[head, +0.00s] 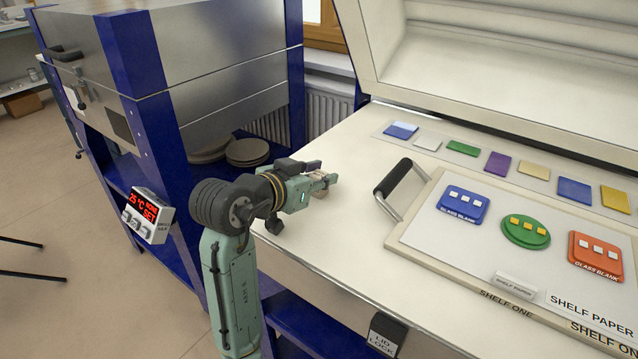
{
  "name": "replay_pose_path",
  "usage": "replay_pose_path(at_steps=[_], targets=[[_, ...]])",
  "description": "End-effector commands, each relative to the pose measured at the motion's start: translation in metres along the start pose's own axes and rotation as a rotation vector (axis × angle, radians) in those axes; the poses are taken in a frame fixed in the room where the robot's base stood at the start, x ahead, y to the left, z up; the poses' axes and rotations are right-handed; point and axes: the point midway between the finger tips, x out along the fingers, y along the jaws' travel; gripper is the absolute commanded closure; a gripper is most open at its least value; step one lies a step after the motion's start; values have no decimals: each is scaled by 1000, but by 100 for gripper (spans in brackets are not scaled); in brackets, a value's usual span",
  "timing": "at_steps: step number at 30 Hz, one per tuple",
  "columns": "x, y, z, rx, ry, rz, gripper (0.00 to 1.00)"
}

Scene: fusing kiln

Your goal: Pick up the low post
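My gripper (324,174) is at the left end of the pale kiln bench (345,225), with its fingers pointing right and low over the surface. A small tan piece shows at the fingertips, partly hidden by them. It may be the low post, but it is too small to be sure. I cannot tell whether the fingers are closed on it or only around it. No other post is clear in view.
A shelf board (420,240) to the right bears blue, green and orange glass blanks. A black-handled bar (393,178) stands at its left edge. Several coloured glass samples (463,148) lie behind. The raised lid (480,60) is above. A blue-framed kiln (200,60) stands left.

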Motion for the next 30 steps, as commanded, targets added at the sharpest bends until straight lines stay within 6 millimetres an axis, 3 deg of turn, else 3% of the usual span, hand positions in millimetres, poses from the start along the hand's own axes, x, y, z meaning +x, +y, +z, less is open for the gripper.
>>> replay_pose_path(at_steps=[10, 22, 30], targets=[[0, 0, 0, 0, 0, 0, 100], [-2, 0, -4, 2, 1, 0, 100], [-10, 0, -28, 5, 2, 0, 100]])
